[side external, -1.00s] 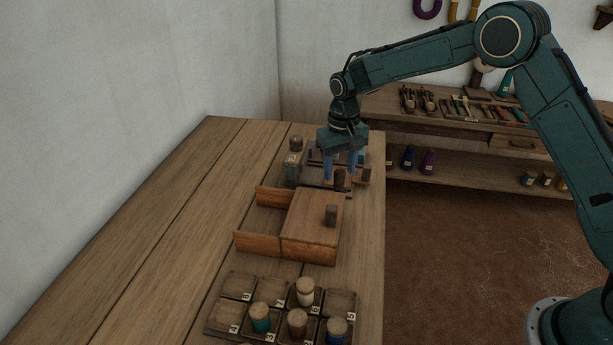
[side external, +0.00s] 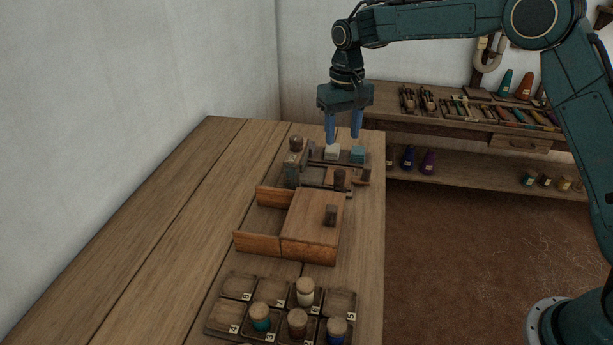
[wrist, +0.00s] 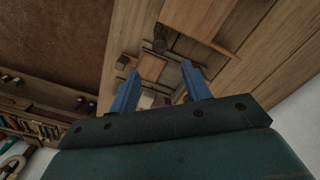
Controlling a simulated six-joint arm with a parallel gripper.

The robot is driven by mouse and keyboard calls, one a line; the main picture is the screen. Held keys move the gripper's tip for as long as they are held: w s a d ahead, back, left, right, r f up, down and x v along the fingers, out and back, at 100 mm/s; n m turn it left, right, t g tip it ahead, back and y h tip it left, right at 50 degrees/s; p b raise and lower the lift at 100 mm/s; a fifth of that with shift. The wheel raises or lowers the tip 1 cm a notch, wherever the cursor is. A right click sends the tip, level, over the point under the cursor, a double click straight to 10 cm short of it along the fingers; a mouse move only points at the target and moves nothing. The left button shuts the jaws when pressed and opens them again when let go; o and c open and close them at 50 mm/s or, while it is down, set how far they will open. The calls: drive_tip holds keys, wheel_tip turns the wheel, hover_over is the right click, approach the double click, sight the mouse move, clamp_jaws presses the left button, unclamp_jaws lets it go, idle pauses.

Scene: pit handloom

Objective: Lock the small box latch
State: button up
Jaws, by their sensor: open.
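The small box assembly (side external: 313,174) sits at the back of the bench, with a low frame and a brown wooden piece in it. A dark upright knob (side external: 340,180) stands at its front; which part is the latch is hard to tell. A pale block (side external: 331,153) and a teal block (side external: 358,155) lie at its back. My gripper (side external: 343,140) is open and empty, pointing down above the back of this assembly. In the wrist view, the open fingers (wrist: 160,72) frame the assembly, with its brown piece (wrist: 152,68) beyond the tips.
A dark post (side external: 295,161) with a round top stands left of the assembly. A tray (side external: 232,315) of numbered compartments holds several capped jars. The bench's left side is clear.

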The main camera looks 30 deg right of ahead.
drive_tip(key=shift+r, duration=2)
drive_tip(key=shift+s, duration=0.1)
drive_tip(key=s+d+r+t, duration=0.1)
drive_tip(key=s+d+r, duration=0.1)
drive_tip(key=s+r, duration=0.5)
drive_tip(key=s+d+r+t, duration=0.2)
drive_tip(key=s+r, duration=0.2)
drive_tip(key=s, duration=0.7)
drive_tip(key=s+f+t, duration=0.1)
drive_tip(key=s+f, duration=0.1)
drive_tip(key=s, duration=0.7)
drive_tip(key=s+d+f+n+t, duration=0.1)
drive_tip(key=s+f, duration=0.2)
drive_tip(key=s, duration=0.7)
drive_tip(key=shift+d+n+t, duration=0.25)
drive_tip(key=shift+n+t, duration=0.05)
drive_tip(key=shift+w+f, duration=0.1)
